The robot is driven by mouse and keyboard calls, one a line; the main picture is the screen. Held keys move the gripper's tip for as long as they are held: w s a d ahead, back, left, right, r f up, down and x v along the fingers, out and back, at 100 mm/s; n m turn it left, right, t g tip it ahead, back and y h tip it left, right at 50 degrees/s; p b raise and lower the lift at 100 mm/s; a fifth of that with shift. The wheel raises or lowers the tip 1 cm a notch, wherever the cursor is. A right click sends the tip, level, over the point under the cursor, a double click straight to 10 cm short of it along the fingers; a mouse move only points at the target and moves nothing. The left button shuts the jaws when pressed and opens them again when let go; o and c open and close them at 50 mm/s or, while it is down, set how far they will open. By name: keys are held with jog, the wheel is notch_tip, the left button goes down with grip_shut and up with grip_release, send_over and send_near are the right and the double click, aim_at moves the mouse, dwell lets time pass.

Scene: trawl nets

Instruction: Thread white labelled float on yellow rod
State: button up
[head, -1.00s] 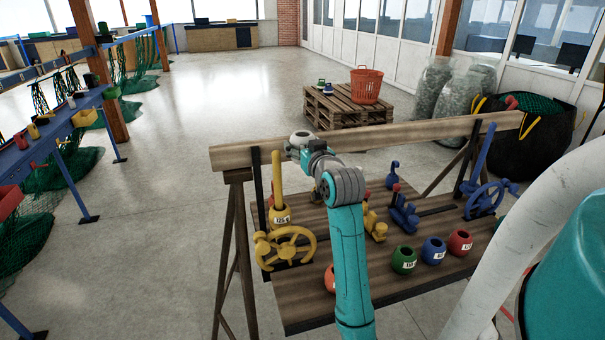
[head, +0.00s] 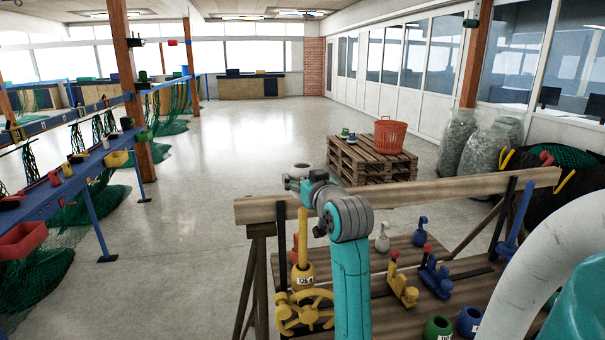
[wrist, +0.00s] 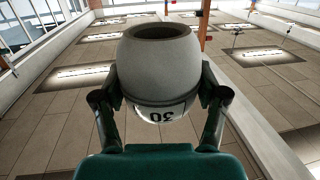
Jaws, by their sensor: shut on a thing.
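The white labelled float (wrist: 160,65) is held in my gripper (wrist: 160,100), one finger on each side. Its round hole faces the top of the wrist view, and its label shows an upside-down 30. In the head view the float (head: 302,170) shows small at the end of my arm. The yellow rod (head: 303,232) stands upright on the wooden bench, below the float in the picture. A yellow labelled float (head: 303,277) sits around the rod's lower part. Whether the white float is straight above the rod or off to one side, I cannot tell.
A yellow handwheel (head: 303,312) is in front of the rod. A wooden beam (head: 420,196) runs along the bench's back. Yellow (head: 402,287) and blue (head: 435,272) fittings, a blue rod (head: 517,220), a green float (head: 437,328) and a blue float (head: 469,321) stand to the right.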

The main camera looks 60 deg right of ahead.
aim_at(304, 210)
jog(key=shift+f, duration=4.25)
jog(key=o, duration=1.3)
jog(key=shift+v, duration=3.75)
